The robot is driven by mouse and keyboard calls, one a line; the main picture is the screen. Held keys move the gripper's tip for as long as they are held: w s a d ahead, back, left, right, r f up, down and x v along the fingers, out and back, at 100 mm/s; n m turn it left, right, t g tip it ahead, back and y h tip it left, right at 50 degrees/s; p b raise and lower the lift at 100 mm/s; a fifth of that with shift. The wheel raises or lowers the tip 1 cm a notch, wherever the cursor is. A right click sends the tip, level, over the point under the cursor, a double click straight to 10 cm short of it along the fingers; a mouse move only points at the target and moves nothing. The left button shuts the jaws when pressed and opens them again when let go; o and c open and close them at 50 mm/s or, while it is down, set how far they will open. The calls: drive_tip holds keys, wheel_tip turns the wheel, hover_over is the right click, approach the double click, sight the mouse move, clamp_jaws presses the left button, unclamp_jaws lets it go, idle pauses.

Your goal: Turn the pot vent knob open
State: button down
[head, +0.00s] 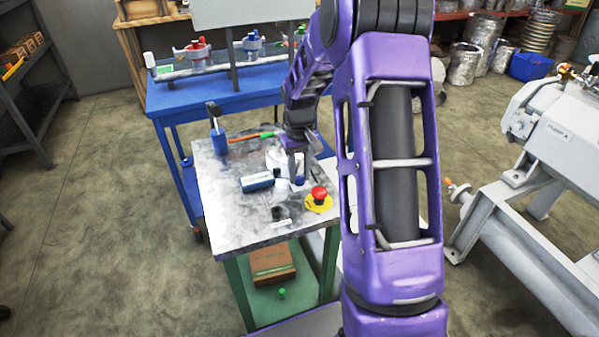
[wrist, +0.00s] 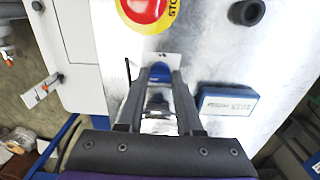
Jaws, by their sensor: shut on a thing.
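The vent knob is blue and shows between my fingertips in the wrist view (wrist: 161,71); in the head view a small blue part (head: 299,181) shows at my fingertips. My gripper (head: 298,176) reaches down to the worktable from above. In the wrist view my gripper (wrist: 159,74) has its two fingers on either side of the blue knob, shut on it. A pale plate or bracket surrounds the knob. A whitish rounded body (head: 278,158) behind the gripper may be the pot, but my arm covers much of it. The knob's exact angle is hard to tell.
A red stop button on a yellow plate (head: 319,199) sits close to the gripper. A blue-and-white box (head: 257,182) and a black cylinder (head: 278,213) lie on the metal tabletop (head: 235,225).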

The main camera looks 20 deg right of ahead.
sight(299, 176)
drive_tip(key=c, duration=0.6)
unclamp_jaws()
drive_tip(key=shift+o, duration=0.2)
drive_tip(key=shift+r, duration=0.1)
wheel_tip(299, 176, up, 17)
drive_tip(key=p, duration=0.3)
drive_tip(key=shift+r, duration=0.15)
